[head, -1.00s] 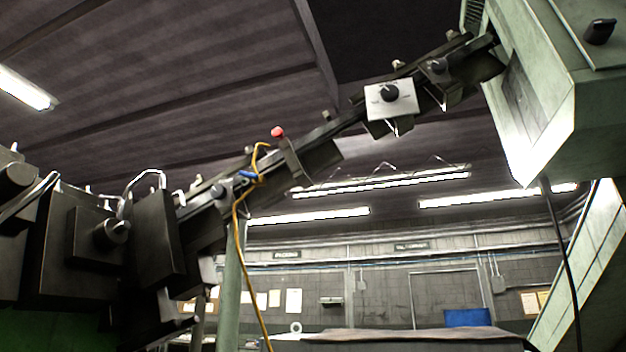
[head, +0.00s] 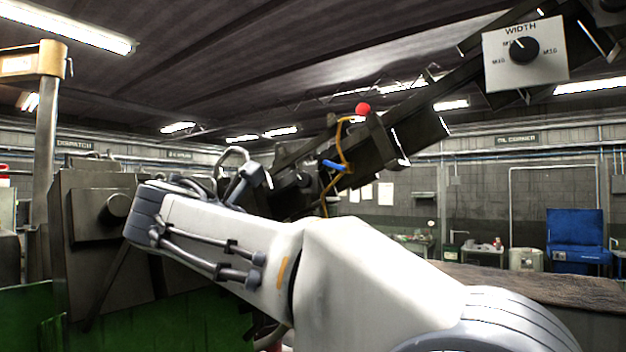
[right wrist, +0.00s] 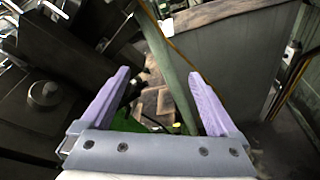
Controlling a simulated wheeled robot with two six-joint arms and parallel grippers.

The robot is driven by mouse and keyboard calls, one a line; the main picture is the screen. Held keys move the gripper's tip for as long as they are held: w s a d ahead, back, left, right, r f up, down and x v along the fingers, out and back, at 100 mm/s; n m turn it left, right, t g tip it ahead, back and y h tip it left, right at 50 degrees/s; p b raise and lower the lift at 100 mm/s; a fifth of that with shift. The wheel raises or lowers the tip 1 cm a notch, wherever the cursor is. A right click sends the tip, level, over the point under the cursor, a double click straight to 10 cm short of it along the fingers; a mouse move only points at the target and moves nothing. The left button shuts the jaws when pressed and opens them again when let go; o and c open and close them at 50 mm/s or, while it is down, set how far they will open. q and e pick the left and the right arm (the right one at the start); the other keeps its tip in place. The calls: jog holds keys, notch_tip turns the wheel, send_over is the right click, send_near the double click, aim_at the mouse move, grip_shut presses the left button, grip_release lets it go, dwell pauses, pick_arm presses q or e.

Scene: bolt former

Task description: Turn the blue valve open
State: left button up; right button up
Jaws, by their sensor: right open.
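The blue valve handle (head: 334,165) is a small blue lever beside a yellow hose (head: 347,150) on the dark slanted machine beam, below a red knob (head: 362,109). My white right arm (head: 370,270) crosses the lower middle of the head view, in front of and below the valve. I cannot make out its gripper in that view. In the right wrist view my right gripper (right wrist: 155,88) is open, its two lilac fingers apart with nothing between them. The blue handle does not show in that view. My left gripper is not in view.
A white WIDTH dial panel (head: 525,52) sits higher on the beam at right. Dark machine blocks (head: 105,215) stand at left above a green panel (head: 200,320). A brown-topped bench (head: 550,285) and a blue cabinet (head: 574,235) are at right.

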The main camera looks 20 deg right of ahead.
aim_at(332, 166)
notch_tip(332, 166, up, 13)
jog(key=d+h+p, duration=0.3)
jog(key=h, duration=0.1)
jog(key=p+x, duration=0.3)
jog(key=x, duration=0.5)
jog(key=shift+d+r, duration=0.15)
jog(key=shift+d, duration=0.05)
jog(key=shift+w+d, duration=0.35)
jog(key=shift+d, duration=0.05)
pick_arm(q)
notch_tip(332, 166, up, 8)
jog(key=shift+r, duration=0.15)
pick_arm(e)
jog(key=c, duration=1.4)
